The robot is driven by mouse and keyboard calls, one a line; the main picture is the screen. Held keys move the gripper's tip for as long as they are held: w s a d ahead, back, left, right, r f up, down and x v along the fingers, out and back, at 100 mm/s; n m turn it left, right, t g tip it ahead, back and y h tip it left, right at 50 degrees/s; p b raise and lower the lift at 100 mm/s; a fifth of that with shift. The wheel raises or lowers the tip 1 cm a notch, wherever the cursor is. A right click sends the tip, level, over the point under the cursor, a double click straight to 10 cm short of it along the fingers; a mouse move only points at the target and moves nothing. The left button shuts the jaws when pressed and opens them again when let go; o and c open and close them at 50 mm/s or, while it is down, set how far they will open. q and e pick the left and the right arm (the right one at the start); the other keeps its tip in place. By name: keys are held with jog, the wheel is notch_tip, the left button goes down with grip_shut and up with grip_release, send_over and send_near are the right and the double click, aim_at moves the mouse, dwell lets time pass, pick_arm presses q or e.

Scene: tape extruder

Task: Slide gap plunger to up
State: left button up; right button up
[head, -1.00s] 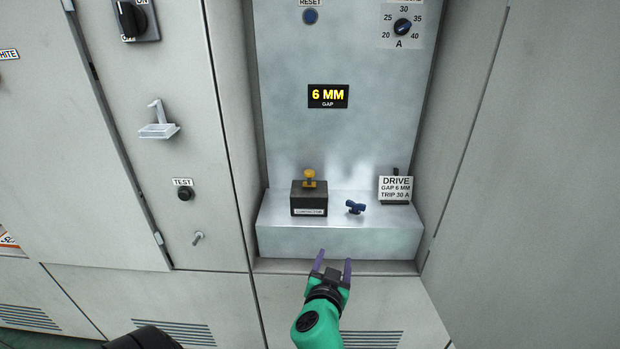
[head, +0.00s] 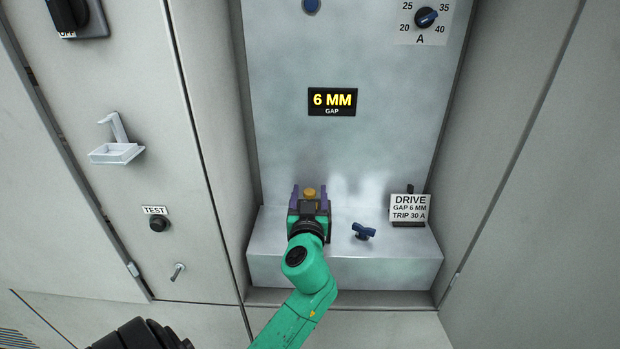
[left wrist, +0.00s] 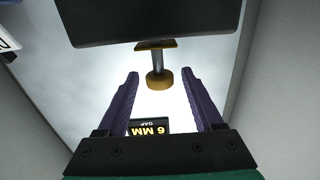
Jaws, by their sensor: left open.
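The yellow-topped plunger (head: 309,192) stands on a dark box on the grey ledge, mostly hidden behind my left gripper in the head view. My left gripper (head: 310,188) is open, its purple fingers around the plunger. In the left wrist view, the round yellow-brown knob (left wrist: 159,79) and its metal stem lie between the open fingers (left wrist: 160,75), with a gap on each side. The picture there is upside down, with the dark box (left wrist: 150,22) at the top. The display (head: 332,101) reads 6 MM GAP. My right gripper is not in view.
A blue handle (head: 363,231) sits on the ledge right of my gripper. A DRIVE sign (head: 409,207) reading GAP 6 MM, TRIP 30 A stands at the ledge's right end. A dial (head: 426,17) is high on the panel. Cabinet walls flank the recess on both sides.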

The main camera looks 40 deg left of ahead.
pick_arm(q)
jog(key=x, duration=0.3)
jog(key=shift+w+a, duration=0.25)
jog(key=shift+w, duration=0.05)
grip_shut()
